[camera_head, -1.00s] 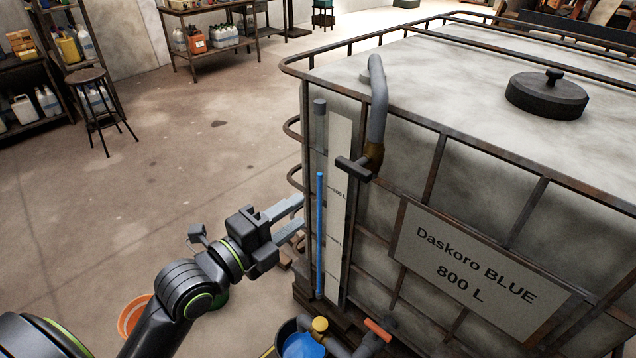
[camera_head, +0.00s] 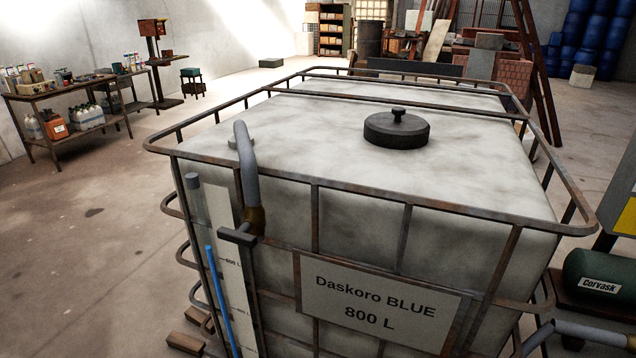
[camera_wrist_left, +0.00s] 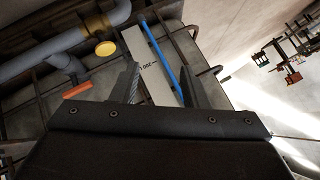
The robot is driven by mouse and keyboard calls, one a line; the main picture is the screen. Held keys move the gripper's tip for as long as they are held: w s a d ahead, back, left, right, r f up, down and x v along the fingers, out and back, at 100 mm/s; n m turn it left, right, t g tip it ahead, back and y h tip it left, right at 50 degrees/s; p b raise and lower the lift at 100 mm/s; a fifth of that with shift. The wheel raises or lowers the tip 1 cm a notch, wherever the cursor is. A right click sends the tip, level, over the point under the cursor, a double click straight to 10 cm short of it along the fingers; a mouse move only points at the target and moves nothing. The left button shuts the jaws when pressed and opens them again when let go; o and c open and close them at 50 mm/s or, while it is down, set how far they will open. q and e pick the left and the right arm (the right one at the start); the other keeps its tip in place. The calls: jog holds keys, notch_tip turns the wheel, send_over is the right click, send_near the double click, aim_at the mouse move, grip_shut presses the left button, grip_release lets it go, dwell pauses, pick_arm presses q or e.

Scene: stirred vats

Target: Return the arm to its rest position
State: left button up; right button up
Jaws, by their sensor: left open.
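My left gripper (camera_wrist_left: 158,88) shows only in the left wrist view. Its two dark fingers are apart with nothing held between them. Beyond the fingers are the vat's white level scale (camera_wrist_left: 146,62) and blue level tube (camera_wrist_left: 164,58). In the head view no arm or gripper of mine shows. The large caged vat labelled Daskoro BLUE 800 L (camera_head: 375,302) fills the middle, with a black lid (camera_head: 396,130) on top. Its level tube (camera_head: 220,300) and scale (camera_head: 232,275) run down the front left corner. My right gripper is in neither view.
A grey pipe (camera_head: 247,165) with a dark handle (camera_head: 237,237) rises at the vat's front. A yellow knob (camera_wrist_left: 106,48) and orange handle (camera_wrist_left: 77,90) sit by the lower pipes. A green Corvask tank (camera_head: 600,280) stands right. The floor (camera_head: 90,235) left of the vat is open.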

pick_arm(q)
jog(key=s+f+n+g, duration=0.4)
jog(key=s+f, duration=0.9)
jog(key=f, duration=0.1)
jog(key=s+d+f+n+g, duration=0.2)
jog(key=s+f, duration=0.2)
jog(key=s, duration=0.6)
jog(key=s+d+f+n+g, duration=0.2)
jog(key=s+f, duration=0.2)
jog(key=s, duration=0.6)
jog(key=shift+f, duration=0.4)
